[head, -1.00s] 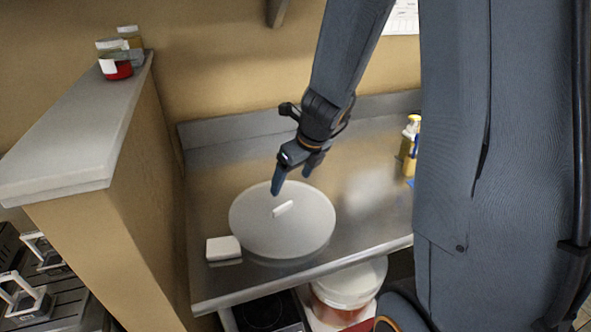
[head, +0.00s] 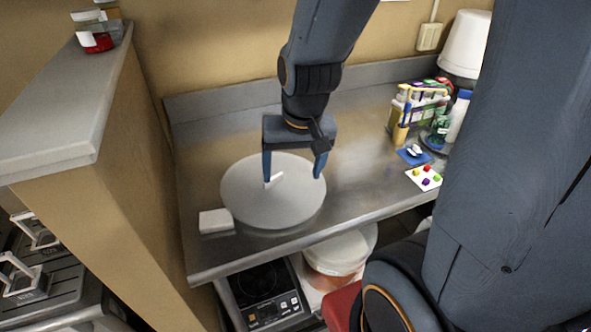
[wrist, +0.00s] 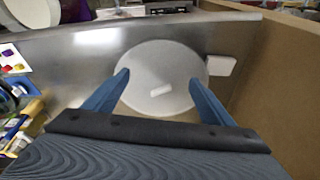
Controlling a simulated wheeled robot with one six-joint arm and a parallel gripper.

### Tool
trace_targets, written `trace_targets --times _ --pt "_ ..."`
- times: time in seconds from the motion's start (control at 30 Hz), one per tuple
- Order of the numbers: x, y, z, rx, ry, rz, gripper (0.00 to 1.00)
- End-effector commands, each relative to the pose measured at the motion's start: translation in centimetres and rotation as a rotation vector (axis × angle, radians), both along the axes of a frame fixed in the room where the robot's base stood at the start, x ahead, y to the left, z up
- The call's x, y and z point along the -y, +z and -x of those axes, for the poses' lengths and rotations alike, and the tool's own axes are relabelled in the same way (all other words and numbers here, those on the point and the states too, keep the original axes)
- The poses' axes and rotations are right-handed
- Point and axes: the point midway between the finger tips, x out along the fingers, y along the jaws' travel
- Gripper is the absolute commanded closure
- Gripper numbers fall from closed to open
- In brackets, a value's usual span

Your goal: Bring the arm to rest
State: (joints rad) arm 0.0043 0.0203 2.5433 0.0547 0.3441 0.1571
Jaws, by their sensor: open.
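My gripper (head: 294,174) is open and empty. In the head view it points down, and its two blue fingers overlap the far part of a round light-grey disc (head: 270,208) on the steel counter (head: 350,165). I cannot tell the exact height of the fingertips over the disc. A small white bar on the disc (head: 274,179) shows beside the left finger. In the wrist view the disc (wrist: 160,62) and its white bar (wrist: 161,90) appear between and beyond the two fingers (wrist: 158,87).
A white block (head: 215,220) lies left of the disc. A tube rack (head: 419,105), a blue pad (head: 413,156) and a card with coloured dots (head: 424,178) are at the right. A partition wall (head: 110,190) stands left. A white-lidded bucket (head: 338,250) and a cooktop (head: 262,290) are below.

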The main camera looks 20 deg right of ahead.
Motion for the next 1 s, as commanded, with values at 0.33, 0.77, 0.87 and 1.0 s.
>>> trace_targets --times 0.33,0.77,0.87,1.0 --pt "0.3 0.1 0.9 -0.002 0.209 0.069 0.23" --pt "0.3 -5.0 0.5 -0.043 0.205 0.062 0.23" --pt "0.3 -7.2 0.4 -0.066 0.205 0.059 0.23" --pt "0.2 -9.5 0.5 -0.093 0.205 0.055 0.23"
